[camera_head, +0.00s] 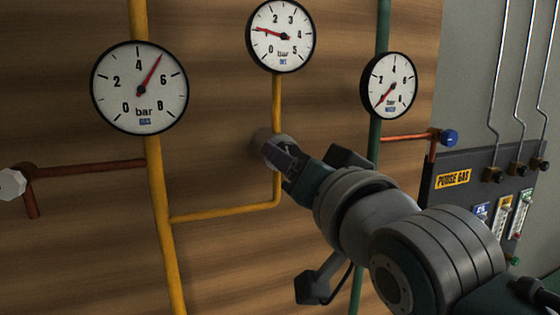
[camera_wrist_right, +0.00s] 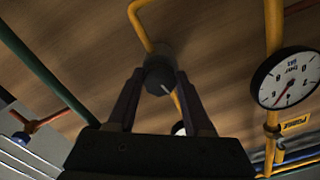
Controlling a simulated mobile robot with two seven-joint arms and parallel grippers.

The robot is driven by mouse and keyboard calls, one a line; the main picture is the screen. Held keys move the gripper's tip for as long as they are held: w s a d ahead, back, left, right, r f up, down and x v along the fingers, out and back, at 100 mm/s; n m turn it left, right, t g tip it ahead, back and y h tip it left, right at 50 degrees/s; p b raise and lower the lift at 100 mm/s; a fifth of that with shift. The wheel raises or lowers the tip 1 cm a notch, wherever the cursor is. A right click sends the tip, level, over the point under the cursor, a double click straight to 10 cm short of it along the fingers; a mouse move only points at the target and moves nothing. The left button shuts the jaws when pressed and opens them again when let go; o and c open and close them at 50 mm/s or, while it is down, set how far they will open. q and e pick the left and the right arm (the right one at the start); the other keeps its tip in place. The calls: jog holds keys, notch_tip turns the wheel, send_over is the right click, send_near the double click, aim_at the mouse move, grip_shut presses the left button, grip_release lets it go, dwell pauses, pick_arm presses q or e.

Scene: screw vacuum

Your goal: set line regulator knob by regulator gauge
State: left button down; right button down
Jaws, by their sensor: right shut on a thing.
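The regulator knob (camera_head: 263,143) is a grey cylinder on the yellow branch pipe, partly hidden by my right gripper (camera_head: 283,158). In the right wrist view the dark knob (camera_wrist_right: 158,70) sits between the two fingertips of my right gripper (camera_wrist_right: 161,84), which is shut on it. A short white mark shows on its face. The gauge (camera_head: 282,36) above the knob reads 0 to 5 bar; its red needle points left, near 1. My left gripper is not in view.
A larger gauge (camera_head: 139,87) on the yellow main pipe reads about 5. A gauge (camera_head: 388,85) on the green pipe points near 0. A red-brown pipe with a blue knob (camera_head: 448,138) and a dark panel (camera_head: 485,170) stand at right. A pale knob (camera_head: 11,184) is at far left.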

jog(key=shift+m, duration=0.4)
jog(key=shift+c, duration=1.5)
grip_release()
jog(key=b+v, duration=0.4)
jog(key=v, duration=0.6)
